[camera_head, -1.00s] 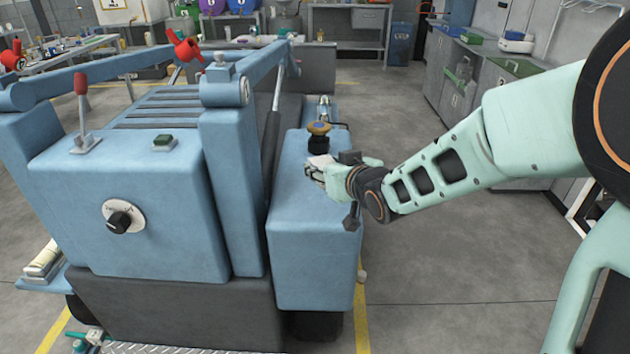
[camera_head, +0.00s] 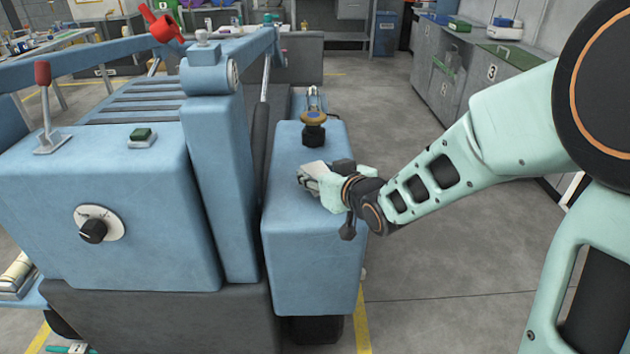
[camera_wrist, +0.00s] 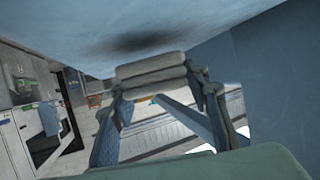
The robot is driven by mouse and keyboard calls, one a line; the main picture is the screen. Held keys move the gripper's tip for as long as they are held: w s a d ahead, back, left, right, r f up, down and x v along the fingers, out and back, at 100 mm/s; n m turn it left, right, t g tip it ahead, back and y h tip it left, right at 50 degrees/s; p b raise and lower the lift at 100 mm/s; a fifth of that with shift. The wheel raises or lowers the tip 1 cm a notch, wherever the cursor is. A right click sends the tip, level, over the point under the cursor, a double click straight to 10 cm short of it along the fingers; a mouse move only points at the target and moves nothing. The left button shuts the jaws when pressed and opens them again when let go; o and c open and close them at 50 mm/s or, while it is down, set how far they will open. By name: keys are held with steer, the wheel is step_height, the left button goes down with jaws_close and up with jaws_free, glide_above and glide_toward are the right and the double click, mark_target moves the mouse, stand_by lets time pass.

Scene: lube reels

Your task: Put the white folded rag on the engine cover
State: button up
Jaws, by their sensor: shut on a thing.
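My gripper (camera_head: 309,174) is shut on the white folded rag (camera_head: 313,168), which shows only as a small pale patch in the head view. In the wrist view the rag (camera_wrist: 150,77) is a layered, pale grey bundle between my two fingers. Gripper and rag are over the top of a low blue box-shaped cover (camera_head: 312,240) on the machine's right side, which looks like the engine cover. In the wrist view a blue surface (camera_wrist: 200,25) with a dark shadow lies close to the rag; I cannot tell whether they touch.
A black fitting with a yellow-brown cap (camera_head: 313,122) stands on the cover behind my gripper. A red-knobbed lever (camera_head: 45,110) stands farther left. Floor (camera_head: 455,270) at right is clear.

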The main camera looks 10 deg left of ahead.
steer(key=shift+f, duration=0.85)
steer(key=shift+f+b, duration=0.25)
steer(key=shift+b, duration=0.15)
steer(key=o, duration=1.2)
steer(key=shift+r, duration=0.1)
steer(key=shift+o, duration=0.2)
